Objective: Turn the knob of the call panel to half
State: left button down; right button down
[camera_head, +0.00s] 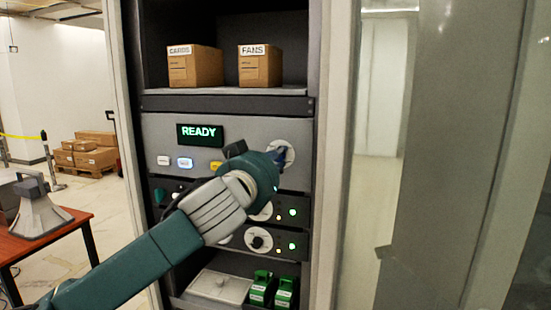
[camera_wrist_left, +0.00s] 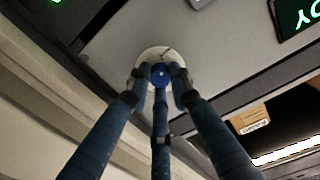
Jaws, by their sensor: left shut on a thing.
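The call panel (camera_head: 225,128) is a grey unit in the rack with a lit display (camera_head: 200,134) reading READY. Its round pale dial (camera_head: 285,147) is at the panel's right end, partly hidden behind my left gripper (camera_head: 279,158). The fingers of my left gripper (camera_wrist_left: 159,80) are closed around that knob. The dial's marks and the knob's pointer are too small or covered to read. My right gripper is in neither view.
Lower rack units have more dials (camera_head: 259,240) and lights. Green items (camera_head: 260,290) sit at the bottom. A red table with a grey horn (camera_head: 38,212) stands at left.

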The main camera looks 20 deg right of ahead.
pick_arm(q)
jog(key=shift+d+f+m+t+y+p, duration=0.2)
jog(key=shift+m+p, duration=1.65)
jog(key=shift+m, duration=6.55)
jog(key=shift+a+f+m+t+y+p, duration=0.2)
jog(key=shift+m+p, duration=1.6)
jog(key=shift+m, duration=6.6)
jog(key=shift+s+d+r, duration=0.1)
jog(key=c, duration=1.6)
grip_release()
jog(key=shift+o, duration=0.2)
jog(key=shift+r, duration=0.1)
